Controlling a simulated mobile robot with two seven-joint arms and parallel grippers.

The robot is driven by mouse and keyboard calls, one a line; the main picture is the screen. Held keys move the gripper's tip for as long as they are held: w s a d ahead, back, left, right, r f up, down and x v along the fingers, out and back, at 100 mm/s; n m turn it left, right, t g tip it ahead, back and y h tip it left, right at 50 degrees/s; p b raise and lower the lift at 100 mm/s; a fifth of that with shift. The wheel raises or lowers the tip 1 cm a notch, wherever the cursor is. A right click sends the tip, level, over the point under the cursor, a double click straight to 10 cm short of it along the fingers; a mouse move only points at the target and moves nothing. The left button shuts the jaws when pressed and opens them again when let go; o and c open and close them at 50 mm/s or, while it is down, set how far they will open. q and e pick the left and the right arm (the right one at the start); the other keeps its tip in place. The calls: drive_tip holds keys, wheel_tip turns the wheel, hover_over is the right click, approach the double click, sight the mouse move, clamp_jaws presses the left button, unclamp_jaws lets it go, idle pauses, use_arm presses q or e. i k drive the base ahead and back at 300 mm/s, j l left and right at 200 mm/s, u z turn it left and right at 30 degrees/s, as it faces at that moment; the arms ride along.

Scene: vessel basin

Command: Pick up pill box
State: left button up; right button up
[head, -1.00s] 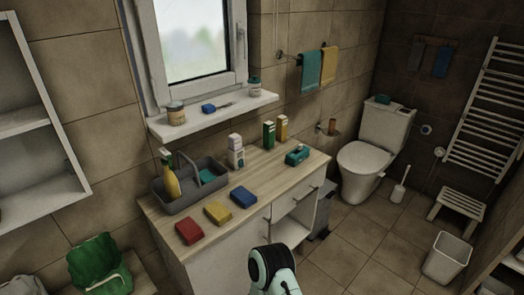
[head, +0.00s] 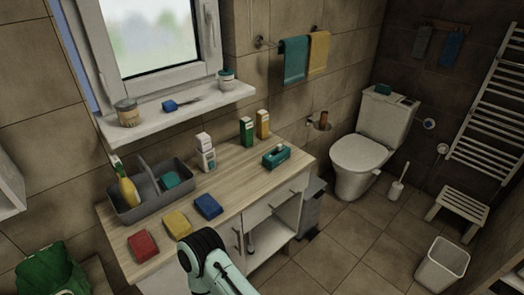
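I cannot tell for sure which item is the pill box. On the wooden counter (head: 235,194), a green carton (head: 247,131) and a yellow carton (head: 262,124) stand upright at the back. A small teal box (head: 276,156) with a dark opening or top lies in front of them. A white bottle (head: 207,155) with a grey-blue label stands left of the cartons, with a white item above or behind it. A pale mint arm link of mine with a dark joint shows at the bottom, in front of the counter. Neither gripper is in view.
Red (head: 143,245), yellow (head: 177,223) and blue (head: 208,206) blocks lie along the counter's front edge. A grey caddy (head: 152,199) holds a yellow bottle (head: 128,191) and a teal item. A window shelf (head: 178,112) holds jars. Floor (head: 345,245) is clear right of the cabinet.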

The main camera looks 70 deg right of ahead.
sight(273, 158)
drive_tip(key=k+l+u, duration=0.15)
drive_tip(key=l, duration=0.2)
drive_tip(key=l+u, duration=0.2)
drive_tip(key=k+l+u, duration=0.15)
drive_tip(key=l, duration=0.25)
drive_tip(key=k+l+u, duration=0.15)
drive_tip(key=k+l, duration=0.15)
drive_tip(key=l, duration=0.15)
drive_tip(key=k+l+u, duration=0.1)
drive_tip(key=k+l, duration=0.2)
drive_tip(key=l, duration=0.15)
drive_tip(key=k+l, duration=0.3)
drive_tip(key=l, duration=0.15)
drive_tip(key=k+l, duration=0.3)
drive_tip(key=l, duration=0.15)
